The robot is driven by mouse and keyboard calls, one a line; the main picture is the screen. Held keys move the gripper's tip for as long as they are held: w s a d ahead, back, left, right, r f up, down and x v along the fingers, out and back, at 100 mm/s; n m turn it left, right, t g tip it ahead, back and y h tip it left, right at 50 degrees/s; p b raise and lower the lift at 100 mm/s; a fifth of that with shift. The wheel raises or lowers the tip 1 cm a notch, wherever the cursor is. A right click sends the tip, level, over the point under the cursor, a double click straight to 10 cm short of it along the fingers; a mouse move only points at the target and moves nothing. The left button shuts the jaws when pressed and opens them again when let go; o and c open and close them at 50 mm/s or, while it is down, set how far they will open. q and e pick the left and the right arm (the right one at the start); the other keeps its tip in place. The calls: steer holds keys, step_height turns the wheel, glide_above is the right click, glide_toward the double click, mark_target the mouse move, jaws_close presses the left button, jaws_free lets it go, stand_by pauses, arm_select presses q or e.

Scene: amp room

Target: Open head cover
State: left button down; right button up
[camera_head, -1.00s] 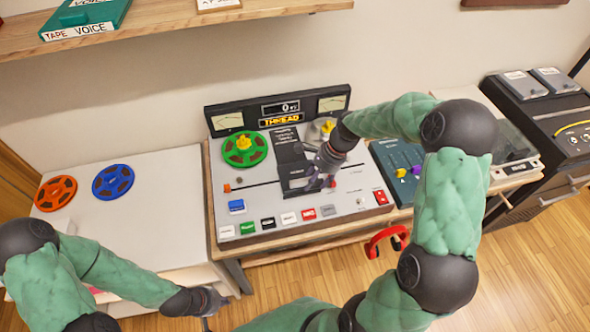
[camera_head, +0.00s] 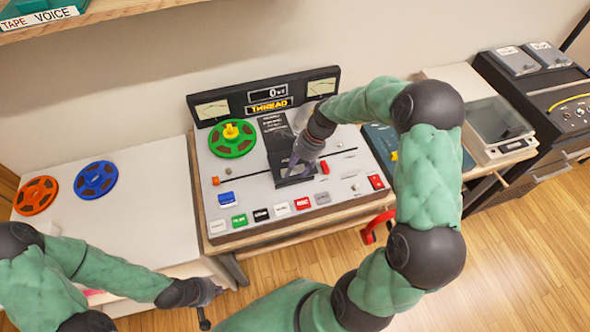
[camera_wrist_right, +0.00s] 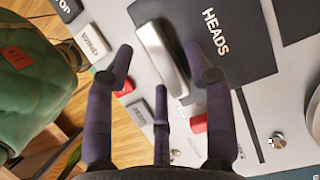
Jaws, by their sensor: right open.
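The head cover (camera_head: 274,130) is a dark flap in the middle of the tape deck (camera_head: 232,187). In the right wrist view the cover (camera_wrist_right: 240,58) carries the word HEADS and has a pale metal bar (camera_wrist_right: 161,58) along its edge. My right gripper (camera_head: 296,168) is over the cover's near end. In the wrist view the right gripper (camera_wrist_right: 159,62) is open, with the bar between its fingers; I cannot tell whether they touch it. The cover looks down flat. My left gripper (camera_head: 210,297) hangs low by the white table's front; its fingers are too small to read.
A green reel (camera_head: 232,143) sits on the deck's left; my right arm hides the right reel area. Several push buttons (camera_head: 282,209) line the deck's front. Orange (camera_head: 36,195) and blue (camera_head: 96,179) reels lie on the white table (camera_head: 140,215). A mixer (camera_head: 385,140) stands right.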

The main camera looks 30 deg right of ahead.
mark_target(283, 152)
steer(key=shift+a+f, duration=0.2)
steer(key=shift+f, duration=0.3)
jaws_close()
steer(key=shift+w+d+p, duration=0.35)
steer(key=shift+w+d, duration=0.05)
steer(key=shift+w, duration=1.25)
steer(key=shift+w+d+p, duration=0.35)
steer(key=shift+w+d, duration=0.05)
steer(key=shift+w, duration=1.2)
steer(key=shift+w+d+p, duration=0.35)
steer(key=shift+w+d, duration=0.05)
steer(key=shift+w, duration=1.25)
jaws_free()
steer(key=v, duration=1.2)
